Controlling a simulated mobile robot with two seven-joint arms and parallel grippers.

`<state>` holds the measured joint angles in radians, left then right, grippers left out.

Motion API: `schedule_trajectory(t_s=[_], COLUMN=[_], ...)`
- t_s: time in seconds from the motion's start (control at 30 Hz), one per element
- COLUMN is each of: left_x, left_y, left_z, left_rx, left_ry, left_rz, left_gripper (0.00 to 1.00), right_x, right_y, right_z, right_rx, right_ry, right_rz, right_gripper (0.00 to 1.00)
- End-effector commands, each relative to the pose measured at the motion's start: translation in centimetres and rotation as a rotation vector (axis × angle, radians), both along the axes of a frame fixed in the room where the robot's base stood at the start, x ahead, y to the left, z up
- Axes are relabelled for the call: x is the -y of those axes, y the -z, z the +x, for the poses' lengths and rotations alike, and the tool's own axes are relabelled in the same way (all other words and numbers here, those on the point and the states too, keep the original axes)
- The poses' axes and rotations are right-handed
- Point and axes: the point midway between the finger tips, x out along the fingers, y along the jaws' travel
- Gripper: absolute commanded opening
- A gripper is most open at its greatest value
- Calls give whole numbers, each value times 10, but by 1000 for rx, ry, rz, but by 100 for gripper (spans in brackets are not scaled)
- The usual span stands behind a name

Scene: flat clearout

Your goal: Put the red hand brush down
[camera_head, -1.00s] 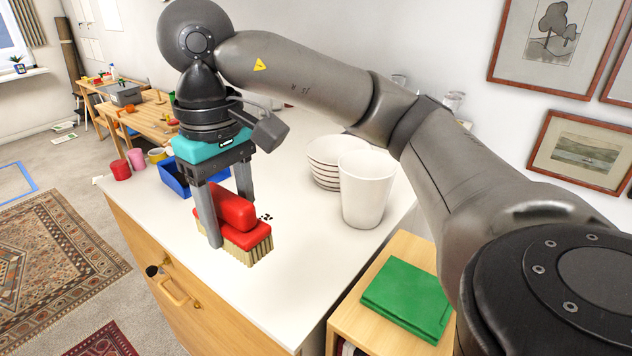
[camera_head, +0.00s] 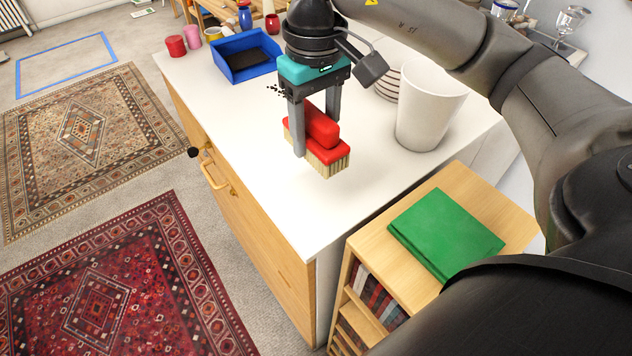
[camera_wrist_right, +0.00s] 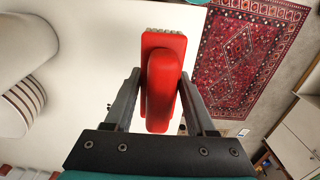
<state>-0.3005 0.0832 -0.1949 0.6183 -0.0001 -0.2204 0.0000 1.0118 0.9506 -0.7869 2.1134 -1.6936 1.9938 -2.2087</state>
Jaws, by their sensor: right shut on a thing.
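The red hand brush (camera_head: 321,132) has a red back and handle and pale bristles that point down. My right gripper (camera_head: 316,135) is shut on its handle, one finger on each side. The brush is over the white counter top (camera_head: 240,120); I cannot tell whether the bristles touch it. In the right wrist view the brush (camera_wrist_right: 163,85) sits between the two fingers (camera_wrist_right: 158,98), with bristle tips showing at its far end. My left gripper is not in view.
A white bin (camera_head: 428,108) and stacked bowls (camera_head: 387,80) stand right of the brush. A blue tray (camera_head: 246,56) with a dark thing inside is at the back left. A green book (camera_head: 445,232) lies on a low bookcase. The front counter top is clear.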

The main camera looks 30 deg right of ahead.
Motion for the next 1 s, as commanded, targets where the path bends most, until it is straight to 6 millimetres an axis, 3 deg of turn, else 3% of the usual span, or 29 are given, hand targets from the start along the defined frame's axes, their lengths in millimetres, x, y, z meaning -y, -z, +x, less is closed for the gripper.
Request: schedule_trajectory(t_s=[0.1, 0.3, 0.73, 1.0], left_x=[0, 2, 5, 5], left_y=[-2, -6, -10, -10], left_z=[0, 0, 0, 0], left_rx=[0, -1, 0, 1], left_ry=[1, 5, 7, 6], left_rz=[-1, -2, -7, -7], left_gripper=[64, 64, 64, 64], right_x=[0, 0, 0, 0], right_y=[29, 67, 114, 117], right_z=[-2, -1, -1, 0], right_rx=[-6, -3, -2, 2], right_ry=[1, 0, 1, 0], right_rz=[0, 1, 0, 0], right_gripper=[4, 4, 4, 4])
